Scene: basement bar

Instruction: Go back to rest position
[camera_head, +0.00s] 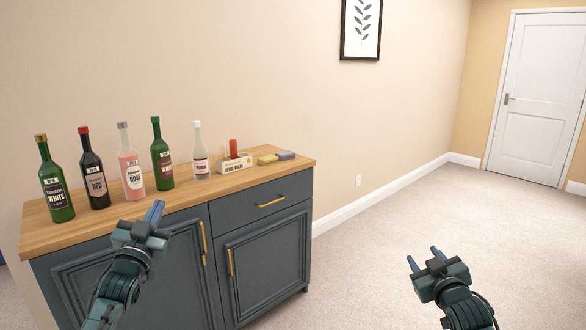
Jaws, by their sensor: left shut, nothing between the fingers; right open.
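My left gripper (154,213) is shut and empty. It appears in front of the cabinet's front edge, below the row of bottles, with its fingers pointing up. My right gripper (424,257) is open and empty. It is over the carpet to the right of the cabinet, with its two blue fingers apart and pointing up and left. Neither gripper appears to hold anything.
A dark cabinet (262,236) with a wooden top (245,185) stands against the wall. Several bottles, including a rosé bottle (130,163), a small labelled box (235,164) and a yellow item (267,160) are on it. Carpet (400,205) is clear toward the white door (538,100).

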